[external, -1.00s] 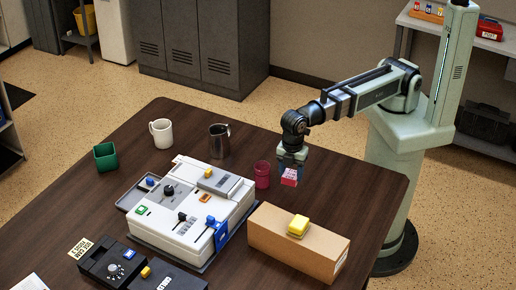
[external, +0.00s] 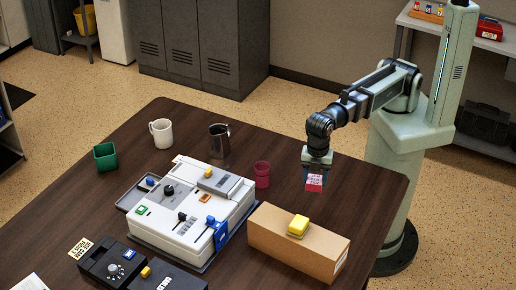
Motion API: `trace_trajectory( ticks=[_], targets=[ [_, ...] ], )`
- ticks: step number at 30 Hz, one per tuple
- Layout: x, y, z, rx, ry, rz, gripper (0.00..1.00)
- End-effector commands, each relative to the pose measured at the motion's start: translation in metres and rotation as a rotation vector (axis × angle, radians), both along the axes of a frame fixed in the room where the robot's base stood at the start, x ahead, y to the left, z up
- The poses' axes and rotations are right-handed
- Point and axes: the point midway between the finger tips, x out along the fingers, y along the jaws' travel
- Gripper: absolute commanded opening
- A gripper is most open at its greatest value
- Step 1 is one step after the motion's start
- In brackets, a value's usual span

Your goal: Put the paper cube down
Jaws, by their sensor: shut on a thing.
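The paper cube (external: 314,183) is small, pink-red and white, with marks on its face. My gripper (external: 316,174) points down and is shut on it. The cube is at the right part of the dark table (external: 365,205), behind the cardboard box and right of the red cup. I cannot tell whether its underside touches the table. The gripper hides the cube's upper part.
A cardboard box (external: 285,248) with a yellow block (external: 298,226) on it stands in front. A red cup (external: 262,174) is to the left, beside a white control console (external: 170,225). A metal mug (external: 219,140) stands farther back. The table right of the cube is clear.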

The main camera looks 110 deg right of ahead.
Motion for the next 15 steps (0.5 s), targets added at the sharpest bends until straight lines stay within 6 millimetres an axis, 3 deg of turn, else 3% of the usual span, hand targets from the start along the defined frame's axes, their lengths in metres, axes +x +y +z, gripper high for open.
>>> trace_trajectory(
  ticks=[6, 15],
  targets=[
    [-0.041, 0.050, 0.001, 0.001, -0.002, 0.109, 0.24],
    [-0.100, 0.106, 0.002, 0.003, -0.003, 0.246, 0.24]
  ],
)
